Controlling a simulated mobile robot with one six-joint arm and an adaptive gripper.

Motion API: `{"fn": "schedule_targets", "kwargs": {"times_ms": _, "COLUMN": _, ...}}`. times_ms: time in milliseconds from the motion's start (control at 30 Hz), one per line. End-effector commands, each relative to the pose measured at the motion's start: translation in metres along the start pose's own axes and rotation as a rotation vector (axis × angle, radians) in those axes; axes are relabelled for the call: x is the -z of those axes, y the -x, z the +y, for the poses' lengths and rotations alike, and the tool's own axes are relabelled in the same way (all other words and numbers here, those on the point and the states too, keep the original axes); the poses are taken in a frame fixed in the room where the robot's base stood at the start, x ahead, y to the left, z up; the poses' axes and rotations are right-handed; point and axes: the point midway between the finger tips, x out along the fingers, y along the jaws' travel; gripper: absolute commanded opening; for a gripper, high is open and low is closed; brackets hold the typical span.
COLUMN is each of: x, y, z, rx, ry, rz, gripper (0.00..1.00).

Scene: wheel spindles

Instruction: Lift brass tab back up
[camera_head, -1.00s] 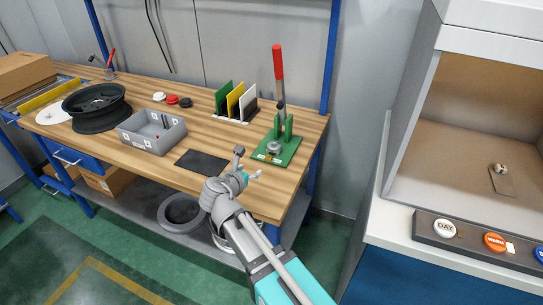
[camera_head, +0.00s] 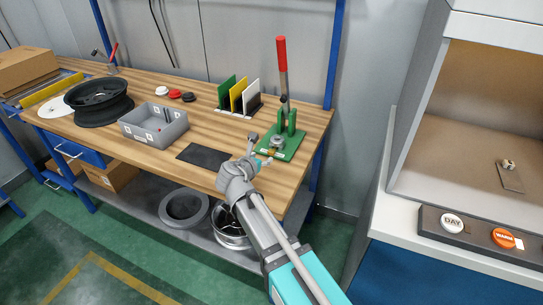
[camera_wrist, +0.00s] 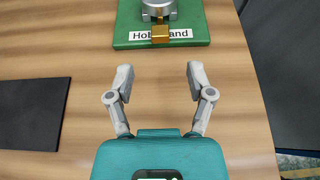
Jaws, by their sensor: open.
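The brass tab (camera_wrist: 160,34) is a small gold block at the front edge of the green stand base (camera_wrist: 197,28), over the middle of a white label whose lettering it partly covers. A silver round part (camera_wrist: 158,8) sits just behind it, cut off by the top of the wrist view. My gripper (camera_wrist: 160,78) is open and empty, its two grey fingers apart, short of the stand and roughly centred on the tab. In the head view my gripper (camera_head: 260,150) is at the near-left side of the green stand (camera_head: 291,151); the tab is tiny there.
The stand carries a tall red-handled lever (camera_head: 282,65). A dark mat (camera_head: 205,156) lies left of my gripper. A grey bin (camera_head: 153,129), upright coloured plates (camera_head: 238,94) and a black wheel rim (camera_head: 99,101) stand farther left. Bare wood (camera_wrist: 85,97) surrounds the stand's front.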

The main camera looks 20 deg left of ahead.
Motion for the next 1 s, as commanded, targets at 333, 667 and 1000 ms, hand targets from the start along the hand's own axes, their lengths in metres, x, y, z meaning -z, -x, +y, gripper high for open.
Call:
{"fn": "schedule_targets", "kwargs": {"times_ms": 333, "x": 0.002, "y": -0.055, "z": 0.001, "rx": 0.001, "ry": -0.001, "rz": 0.0, "gripper": 0.69}}
{"fn": "schedule_targets", "kwargs": {"times_ms": 667, "x": 0.0, "y": -0.077, "z": -0.001, "rx": 0.0, "ry": -0.001, "rz": 0.0, "gripper": 0.69}}
{"fn": "schedule_targets", "kwargs": {"times_ms": 1000, "x": -0.001, "y": -0.078, "z": -0.001, "rx": 0.001, "ry": -0.001, "rz": 0.0, "gripper": 0.67}}
